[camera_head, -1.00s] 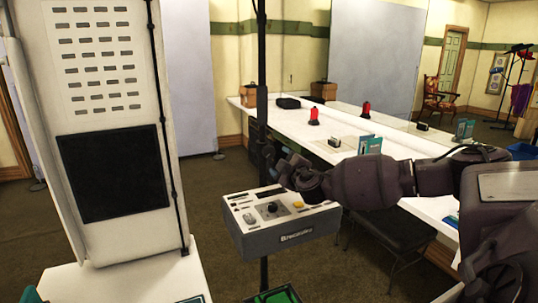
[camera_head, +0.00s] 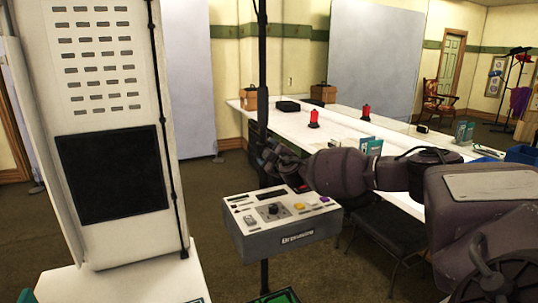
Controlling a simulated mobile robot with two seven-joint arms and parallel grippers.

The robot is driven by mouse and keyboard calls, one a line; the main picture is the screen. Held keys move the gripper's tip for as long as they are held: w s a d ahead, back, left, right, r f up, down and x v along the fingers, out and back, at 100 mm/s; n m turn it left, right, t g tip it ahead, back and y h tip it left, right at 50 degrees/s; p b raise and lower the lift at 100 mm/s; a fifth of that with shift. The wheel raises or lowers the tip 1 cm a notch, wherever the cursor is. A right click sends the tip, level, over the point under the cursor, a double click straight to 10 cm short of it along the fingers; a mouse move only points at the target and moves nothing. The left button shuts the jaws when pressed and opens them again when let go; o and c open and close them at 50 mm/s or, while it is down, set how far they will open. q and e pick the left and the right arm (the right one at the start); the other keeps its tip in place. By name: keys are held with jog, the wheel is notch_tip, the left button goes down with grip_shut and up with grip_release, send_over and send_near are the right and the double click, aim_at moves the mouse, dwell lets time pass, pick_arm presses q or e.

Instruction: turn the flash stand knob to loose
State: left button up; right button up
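A grey control box (camera_head: 284,240) with a pale top panel is mounted on a thin dark upright pole (camera_head: 262,60), which I take as the flash stand. A round dark knob (camera_head: 272,210) sits on the panel among small buttons and labels. Its exact setting is too small to read. My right arm comes in from the right, and its dark gripper (camera_head: 272,158) is by the pole, above and behind the box, apart from the knob. The fingers blend with the pole, so their opening is unclear. My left gripper is out of view.
A tall white cabinet (camera_head: 105,118) with a black panel stands at the left. A long white counter (camera_head: 345,136) behind carries red items (camera_head: 366,112) and small boxes. A dark chair (camera_head: 390,232) stands right of the control box. Carpet is open in front of it.

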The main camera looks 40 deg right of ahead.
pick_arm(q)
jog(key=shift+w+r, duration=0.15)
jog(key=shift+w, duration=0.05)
pick_arm(e)
jog(key=shift+c, duration=0.6)
jog(key=c, duration=0.8)
